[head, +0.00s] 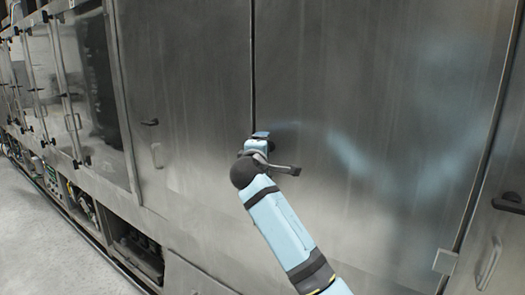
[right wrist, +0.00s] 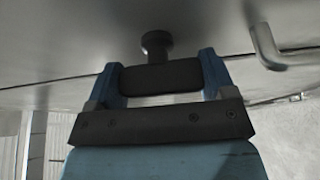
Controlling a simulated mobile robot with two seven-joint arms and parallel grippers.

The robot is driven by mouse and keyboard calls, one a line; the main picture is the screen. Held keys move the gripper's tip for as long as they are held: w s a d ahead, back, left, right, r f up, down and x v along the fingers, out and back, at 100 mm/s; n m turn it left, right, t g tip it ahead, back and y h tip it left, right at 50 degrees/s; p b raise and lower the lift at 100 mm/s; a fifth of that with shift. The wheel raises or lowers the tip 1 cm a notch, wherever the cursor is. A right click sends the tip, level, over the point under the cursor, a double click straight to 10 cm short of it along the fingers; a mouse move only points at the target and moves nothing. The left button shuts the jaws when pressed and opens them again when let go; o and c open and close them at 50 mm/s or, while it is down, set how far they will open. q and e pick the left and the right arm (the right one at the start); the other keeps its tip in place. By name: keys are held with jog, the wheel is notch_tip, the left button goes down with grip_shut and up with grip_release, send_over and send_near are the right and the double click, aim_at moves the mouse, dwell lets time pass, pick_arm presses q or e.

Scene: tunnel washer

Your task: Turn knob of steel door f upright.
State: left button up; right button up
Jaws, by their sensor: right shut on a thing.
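The dark knob (right wrist: 158,76) of the steel door shows in the right wrist view. Its round base (right wrist: 157,42) is fixed to the door, and its wide grip lies between my two blue fingers. My right gripper (right wrist: 160,82) is shut on this grip. In the head view, my right gripper (head: 261,136) is against the steel door (head: 370,100), by the vertical seam between two panels. There the gripper hides the knob, so I cannot tell its angle to the door. My left gripper is not in view.
A bent metal handle (right wrist: 266,50) stands out beside the knob in the right wrist view. Another dark knob (head: 150,122) is on the panel to the left, and one (head: 508,204) at the right edge. Glass doors (head: 90,85) line the far left, above grey floor (head: 40,240).

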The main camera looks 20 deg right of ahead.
jog(key=o, duration=0.9)
jog(key=shift+s+a+f, duration=0.1)
jog(key=shift+s+a, duration=0.25)
jog(key=shift+s, duration=0.1)
jog(key=b+v, duration=0.4)
jog(key=v, duration=0.8)
jog(key=shift+s+a, duration=0.1)
jog(key=shift+s, duration=0.25)
